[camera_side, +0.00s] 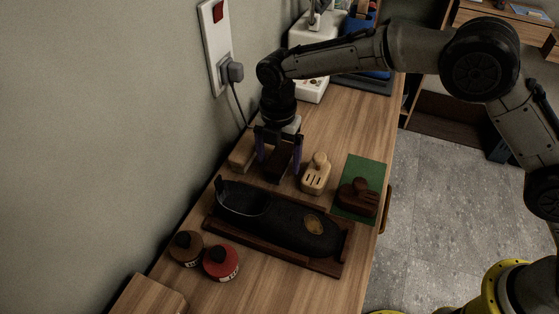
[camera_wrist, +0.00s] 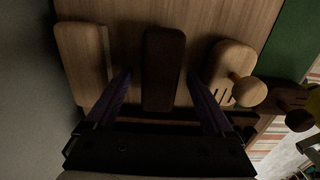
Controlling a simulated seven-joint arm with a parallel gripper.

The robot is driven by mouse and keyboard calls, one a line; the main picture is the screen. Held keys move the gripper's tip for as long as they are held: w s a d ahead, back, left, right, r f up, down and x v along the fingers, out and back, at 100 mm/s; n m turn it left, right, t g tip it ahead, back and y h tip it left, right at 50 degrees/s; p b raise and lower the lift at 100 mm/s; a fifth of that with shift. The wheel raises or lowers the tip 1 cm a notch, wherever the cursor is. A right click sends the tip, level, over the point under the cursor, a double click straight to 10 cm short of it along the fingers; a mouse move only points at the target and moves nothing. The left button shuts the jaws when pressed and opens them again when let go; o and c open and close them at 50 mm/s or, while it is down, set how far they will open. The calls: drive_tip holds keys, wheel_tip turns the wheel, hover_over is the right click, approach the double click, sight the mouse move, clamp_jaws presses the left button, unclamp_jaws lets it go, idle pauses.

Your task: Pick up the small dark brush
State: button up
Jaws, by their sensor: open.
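The small dark brush (camera_side: 277,164) is a dark brown, oblong block with rounded corners on the wooden bench. It also shows in the wrist view (camera_wrist: 162,62), running lengthwise between my fingers. My gripper (camera_side: 279,158) points down over it, its two purple-blue fingers open, one on each side. In the wrist view my gripper (camera_wrist: 158,80) has a visible gap between each finger and the brush. I cannot tell the fingertips' exact height above the bench.
A pale wooden block (camera_side: 242,156) lies left of the brush; a pale knobbed, slotted piece (camera_side: 316,176) stands right. A dark knobbed piece (camera_side: 357,199) sits on a green mat (camera_side: 367,170). In front are a black shoe (camera_side: 285,226) on a wooden tray (camera_side: 330,267) and two tins (camera_side: 221,263).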

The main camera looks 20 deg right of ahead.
sight(278, 158)
drive_tip(key=shift+f, duration=0.1)
idle(0.3)
clamp_jaws()
idle(0.4)
drive_tip(key=shift+r, duration=0.55)
wheel_tip(278, 158, up, 3)
drive_tip(key=shift+f, duration=0.1)
drive_tip(key=s+d+r, duration=0.7)
drive_tip(key=s+r, duration=0.2)
drive_tip(key=s, duration=0.2)
drive_tip(key=shift+s+d+r, duration=0.25)
drive_tip(key=shift+s+r, duration=0.05)
drive_tip(key=shift+s, duration=0.1)
